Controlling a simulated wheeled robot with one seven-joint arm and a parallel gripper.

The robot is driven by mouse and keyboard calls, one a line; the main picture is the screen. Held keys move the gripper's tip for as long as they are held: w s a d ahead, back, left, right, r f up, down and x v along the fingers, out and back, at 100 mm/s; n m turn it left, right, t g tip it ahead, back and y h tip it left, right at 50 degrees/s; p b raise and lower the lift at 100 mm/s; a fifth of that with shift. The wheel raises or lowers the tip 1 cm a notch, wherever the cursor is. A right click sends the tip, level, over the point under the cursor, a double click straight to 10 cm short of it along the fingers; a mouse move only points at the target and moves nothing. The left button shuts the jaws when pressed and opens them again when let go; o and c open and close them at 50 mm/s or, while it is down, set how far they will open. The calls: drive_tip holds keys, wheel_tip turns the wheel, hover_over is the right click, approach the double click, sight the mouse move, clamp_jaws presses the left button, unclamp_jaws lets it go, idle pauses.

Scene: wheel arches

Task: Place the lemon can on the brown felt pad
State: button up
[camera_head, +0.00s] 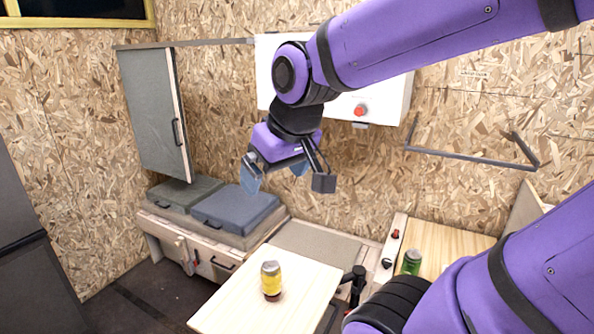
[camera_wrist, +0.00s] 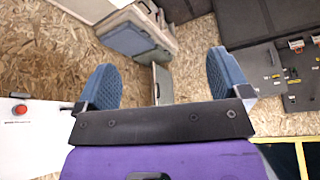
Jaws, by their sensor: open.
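The yellow lemon can (camera_head: 271,281) stands upright on a light wooden table (camera_head: 225,315) at the lower middle of the head view. My gripper (camera_head: 287,178) is open and empty, high above the can and well apart from it. In the wrist view my gripper (camera_wrist: 162,82) shows two blue finger pads spread wide with nothing between them. The can is not in the wrist view. I cannot make out a brown felt pad in either view.
A green can (camera_head: 411,262) stands on a wooden surface at the right, partly behind my arm. A white wall box with a red button (camera_head: 360,110) is behind my gripper. Blue-grey cushions (camera_head: 236,208) lie on a bench. A grey cabinet door (camera_head: 152,112) stands at the left.

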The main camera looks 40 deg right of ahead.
drive_tip(key=s+r, duration=0.2)
drive_tip(key=s, duration=0.4)
drive_tip(key=shift+a+r, duration=0.15)
drive_tip(key=shift+a, duration=0.2)
idle(0.7)
